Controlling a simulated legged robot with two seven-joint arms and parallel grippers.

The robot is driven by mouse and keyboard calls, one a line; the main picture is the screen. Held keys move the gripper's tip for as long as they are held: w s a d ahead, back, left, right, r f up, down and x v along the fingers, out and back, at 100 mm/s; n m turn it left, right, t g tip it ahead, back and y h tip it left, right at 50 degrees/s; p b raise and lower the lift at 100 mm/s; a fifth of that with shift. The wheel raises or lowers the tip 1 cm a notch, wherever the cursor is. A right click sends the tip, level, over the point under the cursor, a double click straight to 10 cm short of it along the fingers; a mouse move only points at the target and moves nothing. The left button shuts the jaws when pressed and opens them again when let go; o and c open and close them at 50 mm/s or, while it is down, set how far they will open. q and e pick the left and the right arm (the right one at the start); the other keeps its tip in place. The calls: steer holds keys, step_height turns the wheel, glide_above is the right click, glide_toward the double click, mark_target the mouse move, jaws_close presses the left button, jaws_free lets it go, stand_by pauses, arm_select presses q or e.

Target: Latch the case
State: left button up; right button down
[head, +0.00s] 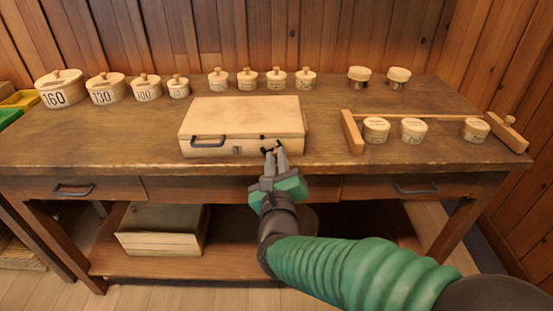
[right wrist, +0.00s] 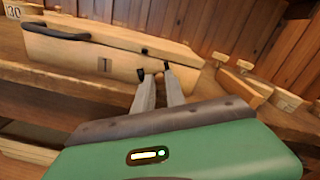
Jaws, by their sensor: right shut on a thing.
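The pale wooden case (head: 242,116) lies on the workbench near its front edge, with its lid down. A small dark catch (right wrist: 145,51) shows on the lid edge above the fingers. The case front also shows in the right wrist view (right wrist: 75,58). My left gripper is not in view.
Numbered round lidded boxes (head: 104,88) and smaller knobbed ones (head: 247,79) line the back of the workbench (head: 90,140). Another box (head: 160,231) sits on the lower shelf.

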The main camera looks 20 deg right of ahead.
mark_target(266, 138)
stand_by(0.4)
steer(key=n, duration=0.3)
steer(key=shift+a+r, duration=0.15)
steer(key=shift+r, duration=0.2)
steer(key=n, duration=0.1)
steer(key=n+p, duration=0.1)
steer(key=r+n, duration=0.1)
steer(key=shift+w+a+n, duration=0.1)
steer(key=shift+a+n, duration=0.15)
steer(key=shift+n, duration=0.05)
steer(key=shift+w+a+r+n+p, duration=0.1)
steer(key=shift+a+n+p, duration=0.25)
steer(key=shift+n, duration=0.6)
steer(key=shift+a+r+n+p, duration=0.1)
steer(key=shift+n+p, duration=0.45)
steer(key=shift+n, duration=0.45)
steer(key=shift+w+a+r+n+p, duration=0.1)
steer(key=shift+a+n+p, duration=0.25)
steer(key=shift+n, duration=0.6)
steer(key=shift+d, duration=0.1)
steer(key=c, duration=1.4)
jaws_free()
